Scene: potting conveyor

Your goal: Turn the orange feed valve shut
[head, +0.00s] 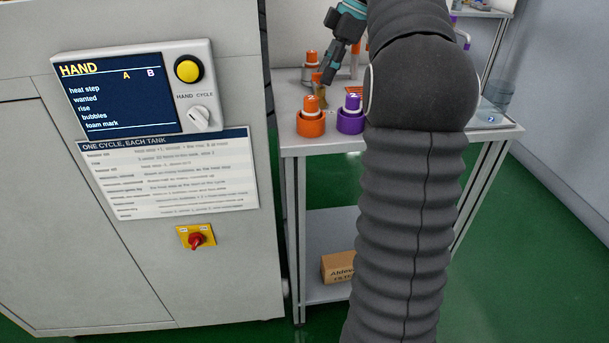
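No part can be picked out for certain as the orange feed valve. An orange-capped bottle with a white band (310,103) stands in an orange ring holder (311,124) at the near left of the grey bench (322,145). Another orange-topped piece (311,58) stands farther back. My gripper (329,78), dark with teal parts, points down above the bench, behind and a little right of the near orange-capped bottle. A small brownish piece (320,95) shows just below its tip; I cannot tell if they touch. My arm hides part of the bench. The finger opening is too small to judge.
A purple-capped bottle (352,101) stands in a purple holder (349,122) close by. A grey cabinet at left carries a HAND display (122,97), a yellow button (188,70) and a red switch (196,240). A cardboard box (338,267) lies on the lower shelf.

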